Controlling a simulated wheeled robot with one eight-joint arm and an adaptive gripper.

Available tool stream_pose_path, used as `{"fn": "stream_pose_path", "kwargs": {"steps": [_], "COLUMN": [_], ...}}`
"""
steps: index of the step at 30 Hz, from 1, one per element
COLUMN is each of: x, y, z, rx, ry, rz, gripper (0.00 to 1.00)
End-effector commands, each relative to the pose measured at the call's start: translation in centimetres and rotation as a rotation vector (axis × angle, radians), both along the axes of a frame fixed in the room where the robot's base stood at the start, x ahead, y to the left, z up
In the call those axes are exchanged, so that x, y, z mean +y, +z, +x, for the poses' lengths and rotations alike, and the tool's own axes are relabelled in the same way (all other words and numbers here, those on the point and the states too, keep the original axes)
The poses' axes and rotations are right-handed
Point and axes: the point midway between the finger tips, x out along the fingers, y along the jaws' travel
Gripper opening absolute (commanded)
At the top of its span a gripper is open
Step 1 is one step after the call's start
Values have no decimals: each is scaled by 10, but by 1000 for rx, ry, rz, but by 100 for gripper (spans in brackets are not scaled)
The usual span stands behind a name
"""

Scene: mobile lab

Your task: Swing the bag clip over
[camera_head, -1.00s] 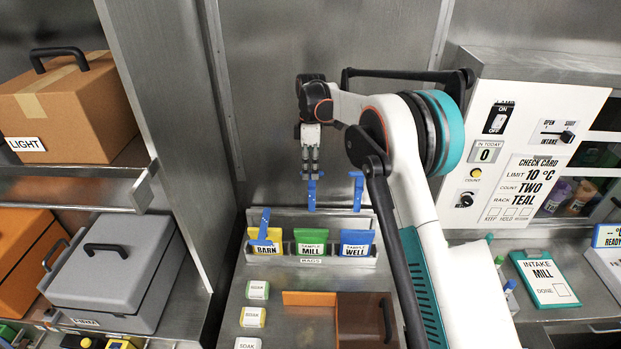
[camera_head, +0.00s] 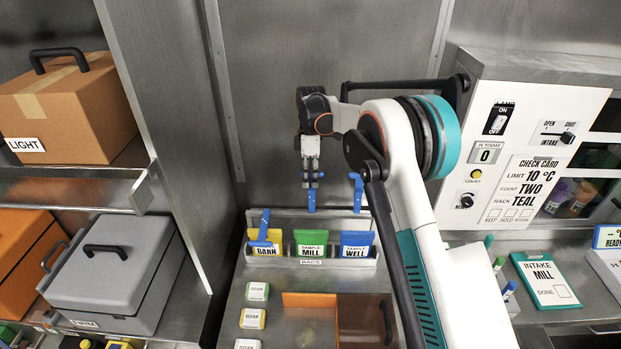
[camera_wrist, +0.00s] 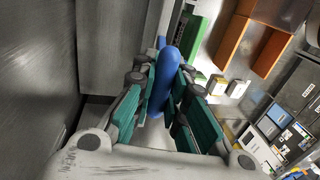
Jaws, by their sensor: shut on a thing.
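My gripper (camera_head: 312,180) points down above the rack and is shut on a blue bag clip (camera_head: 311,200). In the wrist view my gripper (camera_wrist: 165,95) has its teal fingers on both sides of the blue clip (camera_wrist: 163,75). In the head view the held clip stands upright above the green MILL bag (camera_head: 311,243); whether it joins the bag is unclear. A second blue clip (camera_head: 357,191) stands upright above the blue WELL bag (camera_head: 362,240). A third blue clip (camera_head: 264,224) lies lower, over the front of the yellow BARN bag (camera_head: 279,236).
The bags stand in a metal rack (camera_head: 340,262) against the back wall. White-topped SOAK blocks (camera_head: 257,291) and an orange compartment (camera_head: 306,299) lie in front. A grey case (camera_head: 120,275) is at left, a control panel (camera_head: 525,140) at right.

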Motion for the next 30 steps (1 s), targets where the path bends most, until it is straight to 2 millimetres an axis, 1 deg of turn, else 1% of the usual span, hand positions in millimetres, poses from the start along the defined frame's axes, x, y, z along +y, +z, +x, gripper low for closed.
{"fn": "stream_pose_path", "kwargs": {"steps": [7, 13, 23, 30], "x": [0, 1, 1, 3], "y": [1, 1, -1, -8], "z": [-4, -14, -42, -66], "rx": [-28, -99, -305, -501], "ry": [0, 1, 1, 3], "rz": [-1, -3, -10, -16], "gripper": [0, 0, 0, 0]}}
